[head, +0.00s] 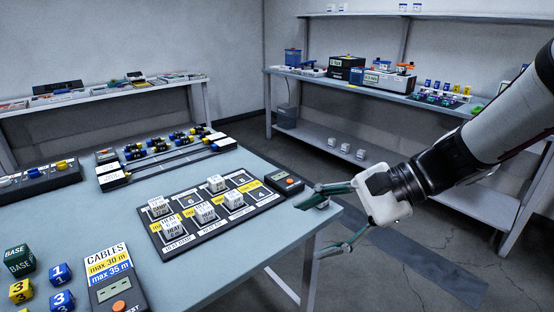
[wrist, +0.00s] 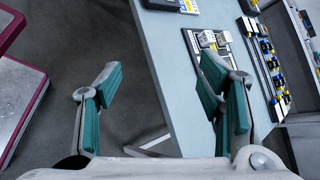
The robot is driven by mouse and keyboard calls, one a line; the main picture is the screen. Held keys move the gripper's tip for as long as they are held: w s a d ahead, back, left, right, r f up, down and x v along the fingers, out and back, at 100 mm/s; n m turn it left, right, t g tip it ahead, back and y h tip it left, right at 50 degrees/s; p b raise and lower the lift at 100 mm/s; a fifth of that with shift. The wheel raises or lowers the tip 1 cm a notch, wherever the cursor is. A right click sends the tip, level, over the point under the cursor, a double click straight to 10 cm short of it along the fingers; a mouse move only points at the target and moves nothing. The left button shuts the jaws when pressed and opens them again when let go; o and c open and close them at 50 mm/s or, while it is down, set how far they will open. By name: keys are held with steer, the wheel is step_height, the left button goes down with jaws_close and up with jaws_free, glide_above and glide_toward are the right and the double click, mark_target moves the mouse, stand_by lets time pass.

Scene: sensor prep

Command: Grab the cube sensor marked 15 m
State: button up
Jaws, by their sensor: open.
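Several white cube sensors stand on a black tray (head: 263,206) with numbered slots, on the blue-grey table. One cube (head: 216,184) is at the back, one cube (head: 234,200) is toward the right, one cube (head: 204,212) is in the middle, and two cubes (head: 171,230) (head: 158,206) are at the left. Their fine print is too small to tell which says 15 m. The wrist view shows some of the cubes (wrist: 207,38) beyond the right finger. My gripper (head: 308,231) is open and empty at the table's right edge, right of the tray. Its fingers (wrist: 160,60) are wide apart.
A cables box (head: 115,285) and blue, yellow and green cubes (head: 20,291) are at the front left. Black racks with connectors stand behind. Shelves (head: 430,101) line the back. Open floor lies right of the table.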

steer(key=w+d+f+m+t+b, duration=0.55)
steer(key=w+d+f+m, duration=0.3)
steer(key=w, duration=0.35)
steer(key=w+d+f+m+t+b, duration=0.4)
steer(key=w+d+f+m+t, duration=0.35)
steer(key=w+f, duration=0.3)
steer(key=x, duration=0.8)
steer(key=shift+w+d+r+b, duration=0.3)
steer(key=shift+d+b, duration=0.05)
steer(key=shift+b, duration=0.05)
steer(key=shift+f+b+x, duration=0.2)
steer(key=shift+b+x, duration=0.2)
steer(key=shift+x, duration=0.9)
steer(key=shift+f+b+x, duration=0.15)
steer(key=shift+b+x, duration=0.25)
steer(key=shift+x, duration=0.95)
steer(key=shift+w+d, duration=0.15)
steer(key=shift+d, duration=0.05)
steer(key=c, duration=1.3)
